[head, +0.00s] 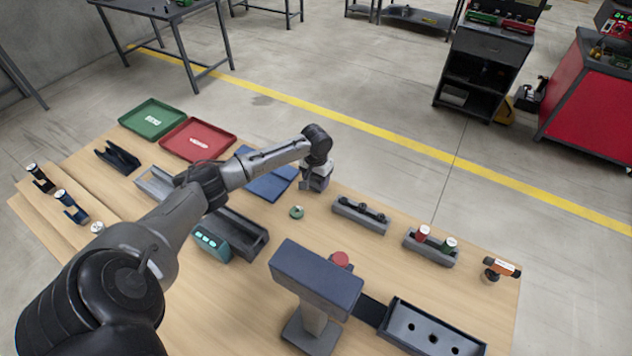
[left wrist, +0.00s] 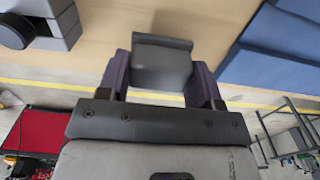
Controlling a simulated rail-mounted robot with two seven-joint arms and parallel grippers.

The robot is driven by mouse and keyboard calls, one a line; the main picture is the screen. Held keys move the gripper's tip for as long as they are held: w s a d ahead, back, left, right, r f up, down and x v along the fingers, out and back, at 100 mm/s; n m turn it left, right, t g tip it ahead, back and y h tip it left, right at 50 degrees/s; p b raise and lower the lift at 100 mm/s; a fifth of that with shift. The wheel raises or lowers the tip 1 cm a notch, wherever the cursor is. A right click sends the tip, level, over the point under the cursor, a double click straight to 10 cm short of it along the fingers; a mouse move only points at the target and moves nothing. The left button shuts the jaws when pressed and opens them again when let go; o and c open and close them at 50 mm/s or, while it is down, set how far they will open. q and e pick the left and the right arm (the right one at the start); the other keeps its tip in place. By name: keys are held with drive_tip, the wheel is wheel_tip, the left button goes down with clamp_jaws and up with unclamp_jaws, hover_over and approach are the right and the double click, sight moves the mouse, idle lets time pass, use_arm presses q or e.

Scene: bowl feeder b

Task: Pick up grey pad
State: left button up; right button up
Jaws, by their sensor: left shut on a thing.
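The grey pad (left wrist: 162,66) is a small dark grey block in the left wrist view. It sits between the two fingers of my left gripper (left wrist: 160,82), which is shut on it. In the head view my left gripper (head: 308,187) points down over the back part of the wooden table, just right of the blue mat. The pad is too small and too hidden there to make out clearly, and I cannot tell its height above the table. My right gripper is not in view.
A blue mat (head: 266,185) lies left of the gripper. A small green ring (head: 297,212) lies in front. A grey holder with black knobs (head: 360,215) stands right. A red tray (head: 198,139) and green tray (head: 152,119) lie at the far left. A blue-topped stand (head: 316,278) rises in front.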

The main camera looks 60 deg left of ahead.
use_arm(q)
drive_tip(key=r, duration=0.1)
drive_tip(key=d+r, duration=0.1)
drive_tip(key=r, duration=0.1)
drive_tip(key=shift+w, duration=0.15)
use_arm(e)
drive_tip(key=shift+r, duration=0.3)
use_arm(q)
drive_tip(key=d+r, duration=0.2)
drive_tip(key=d, duration=0.1)
drive_tip(key=w+d+r+p, duration=0.1)
drive_tip(key=d+r, duration=0.1)
drive_tip(key=d, duration=0.2)
drive_tip(key=w+d+r, duration=0.1)
drive_tip(key=d+r, duration=0.1)
drive_tip(key=d, duration=0.1)
drive_tip(key=shift+w+d+r, duration=0.15)
drive_tip(key=shift+w, duration=0.1)
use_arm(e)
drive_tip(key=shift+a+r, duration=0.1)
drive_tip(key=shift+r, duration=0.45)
use_arm(q)
drive_tip(key=shift+p, duration=0.35)
